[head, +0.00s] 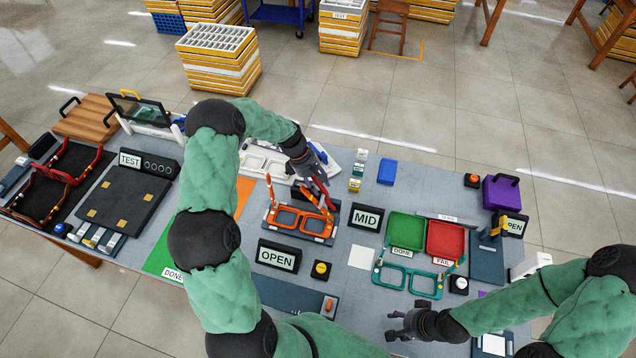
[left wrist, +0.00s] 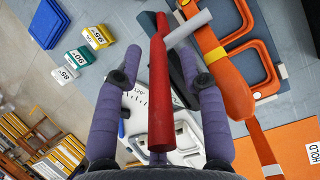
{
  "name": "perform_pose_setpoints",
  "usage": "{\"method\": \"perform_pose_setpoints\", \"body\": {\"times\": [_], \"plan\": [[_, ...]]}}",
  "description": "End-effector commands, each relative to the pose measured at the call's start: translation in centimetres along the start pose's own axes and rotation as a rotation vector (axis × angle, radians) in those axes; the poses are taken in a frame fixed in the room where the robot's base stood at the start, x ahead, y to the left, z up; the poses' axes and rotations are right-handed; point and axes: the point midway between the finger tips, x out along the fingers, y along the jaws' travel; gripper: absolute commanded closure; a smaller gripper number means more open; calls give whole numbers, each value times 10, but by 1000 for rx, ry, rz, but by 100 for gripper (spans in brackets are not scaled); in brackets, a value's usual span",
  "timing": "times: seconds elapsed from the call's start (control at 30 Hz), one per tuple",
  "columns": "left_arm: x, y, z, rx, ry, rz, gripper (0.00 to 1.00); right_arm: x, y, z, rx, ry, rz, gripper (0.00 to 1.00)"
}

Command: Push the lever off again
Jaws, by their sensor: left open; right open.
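A red lever (head: 318,192) rises beside the orange eyeglass frame (head: 288,217), which sits on a dark fixture near the table's middle. In the left wrist view the red lever (left wrist: 160,100) runs lengthwise between my two fingers, with a grey rod crossing near its far end. My left gripper (head: 313,165) is open at the lever, its fingers (left wrist: 160,58) on either side; I cannot tell whether either touches it. The orange frame (left wrist: 228,75) lies to the right in that view. My right gripper (head: 392,326) is open and empty near the table's front edge.
A teal frame (head: 408,276) lies before the green tray (head: 406,229) and red tray (head: 445,238). A MID sign (head: 366,217) and an OPEN sign (head: 278,256) stand near the fixture. A white tray (head: 262,160) lies behind it. A white square (head: 361,257) lies flat nearby.

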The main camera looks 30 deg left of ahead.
Motion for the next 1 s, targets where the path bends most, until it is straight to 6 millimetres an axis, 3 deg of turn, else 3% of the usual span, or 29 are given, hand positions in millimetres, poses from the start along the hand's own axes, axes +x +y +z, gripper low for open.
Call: {"method": "perform_pose_setpoints", "body": {"times": [0.13, 0.3, 1.0], "plan": [[0, 0, 0, 0, 0, 0, 59, 0, 0, 0, 0, 0, 0, 49], [0, 0, 0, 0, 0, 0, 100, 0, 0, 0, 0, 0, 0, 49], [0, 3, 0, 1, 8, -4, 100, -1, 0, 0, 0, 0, 0, 49]]}}
